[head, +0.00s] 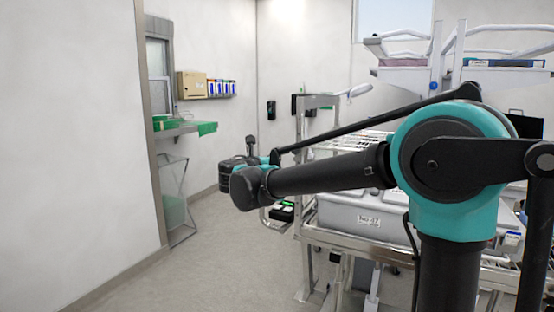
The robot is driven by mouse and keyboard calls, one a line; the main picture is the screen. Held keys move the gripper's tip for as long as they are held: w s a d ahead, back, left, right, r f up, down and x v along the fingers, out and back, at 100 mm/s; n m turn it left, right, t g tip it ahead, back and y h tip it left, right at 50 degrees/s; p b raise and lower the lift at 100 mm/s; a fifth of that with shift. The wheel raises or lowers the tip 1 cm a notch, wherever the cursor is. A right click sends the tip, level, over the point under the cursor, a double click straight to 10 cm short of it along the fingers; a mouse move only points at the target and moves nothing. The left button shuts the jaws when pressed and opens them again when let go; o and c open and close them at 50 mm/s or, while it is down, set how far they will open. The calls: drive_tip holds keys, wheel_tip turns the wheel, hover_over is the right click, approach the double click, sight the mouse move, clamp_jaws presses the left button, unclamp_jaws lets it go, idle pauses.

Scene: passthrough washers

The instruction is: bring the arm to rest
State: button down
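My arm (325,177) reaches leftward across the head view from its large teal joint (455,215) at the right. Its far end is a cluster of dark and teal joints (240,178) in front of the open floor. I cannot make out the gripper's fingers; they are hidden behind the arm or outside the view. Whether the gripper holds anything does not show.
A metal cart (306,250) with a labelled grey bin (345,222) stands behind my arm. White shelving (405,76) is at the upper right. A green-topped ledge (185,128) sits in the wall opening at left. The floor (215,265) at left centre is clear.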

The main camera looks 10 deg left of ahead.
drive_tip(key=s+d+f+m+g, duration=0.45)
drive_tip(key=d+f+m, duration=0.35)
drive_tip(key=d+f, duration=0.4)
drive_tip(key=s+d+f+m+g, duration=0.45)
drive_tip(key=d+f+m, duration=0.45)
drive_tip(key=d, duration=0.6)
drive_tip(key=s+d+f+m+g+y, duration=0.3)
drive_tip(key=s+d+f+m+y, duration=0.1)
drive_tip(key=s+f+m, duration=1.1)
drive_tip(key=s+f+y, duration=0.1)
drive_tip(key=s+f, duration=0.2)
drive_tip(key=s, duration=0.3)
drive_tip(key=shift+s+f+y, duration=0.2)
drive_tip(key=shift+f+y, duration=0.15)
drive_tip(key=shift+y, duration=0.05)
drive_tip(key=shift+d, duration=0.1)
